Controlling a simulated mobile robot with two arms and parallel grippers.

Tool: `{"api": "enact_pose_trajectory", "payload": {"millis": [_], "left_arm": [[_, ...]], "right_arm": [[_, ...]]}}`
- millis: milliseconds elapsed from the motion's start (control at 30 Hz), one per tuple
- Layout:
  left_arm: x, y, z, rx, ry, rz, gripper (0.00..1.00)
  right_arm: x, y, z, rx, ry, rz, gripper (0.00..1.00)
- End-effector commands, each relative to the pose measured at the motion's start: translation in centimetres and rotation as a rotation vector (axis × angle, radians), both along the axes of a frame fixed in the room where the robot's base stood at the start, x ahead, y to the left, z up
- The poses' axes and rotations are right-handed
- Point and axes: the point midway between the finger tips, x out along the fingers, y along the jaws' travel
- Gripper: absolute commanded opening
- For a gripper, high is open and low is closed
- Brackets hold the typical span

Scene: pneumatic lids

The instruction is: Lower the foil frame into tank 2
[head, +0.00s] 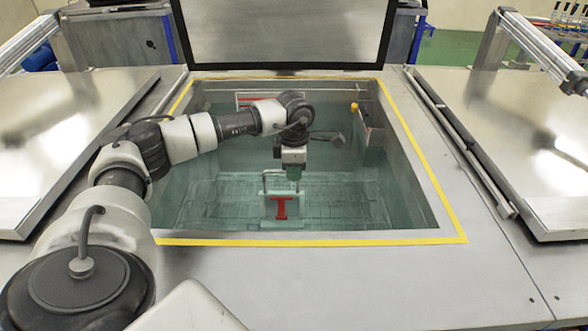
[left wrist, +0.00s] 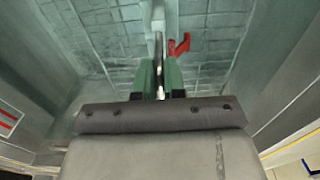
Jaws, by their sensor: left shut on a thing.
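My left gripper (head: 294,173) reaches down into the open middle tank (head: 455,212), which has a yellow border and is presumably tank 2. It is shut on the metal handle of the foil frame (head: 281,208), a small pale frame with a red I-shaped piece in it. The frame hangs below the gripper, inside the tank opening. In the left wrist view the green fingers (left wrist: 159,80) close on a thin bar, and the frame's red part (left wrist: 180,45) shows beyond. I cannot tell whether the frame touches the tank floor. My right gripper is out of view.
The tank's raised lid (head: 285,30) stands behind the opening. Closed metal lids lie at the left (head: 60,140) and right (head: 520,140). A grid covers the tank floor (head: 355,200). A small fixture with a yellow knob (head: 354,107) sits on the tank's right wall.

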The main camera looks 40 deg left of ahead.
Motion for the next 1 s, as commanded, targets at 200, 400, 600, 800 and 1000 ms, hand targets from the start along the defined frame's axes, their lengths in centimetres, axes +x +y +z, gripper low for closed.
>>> {"api": "enact_pose_trajectory", "payload": {"millis": [200,400,600,800,1000], "left_arm": [[0.0,0.0,-0.5,0.000,-0.001,0.000,0.00],[0.0,0.0,-0.4,0.000,-0.001,0.000,0.00],[0.0,0.0,-0.4,0.000,-0.001,0.000,0.39],[0.0,0.0,-0.4,-0.001,-0.001,0.000,0.40],[0.1,0.0,0.5,-0.001,-0.003,0.001,0.40]], "right_arm": [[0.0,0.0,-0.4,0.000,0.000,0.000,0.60],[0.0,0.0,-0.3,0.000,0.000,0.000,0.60],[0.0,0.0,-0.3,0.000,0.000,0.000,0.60],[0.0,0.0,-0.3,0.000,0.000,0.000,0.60],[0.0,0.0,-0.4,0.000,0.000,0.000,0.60]]}}
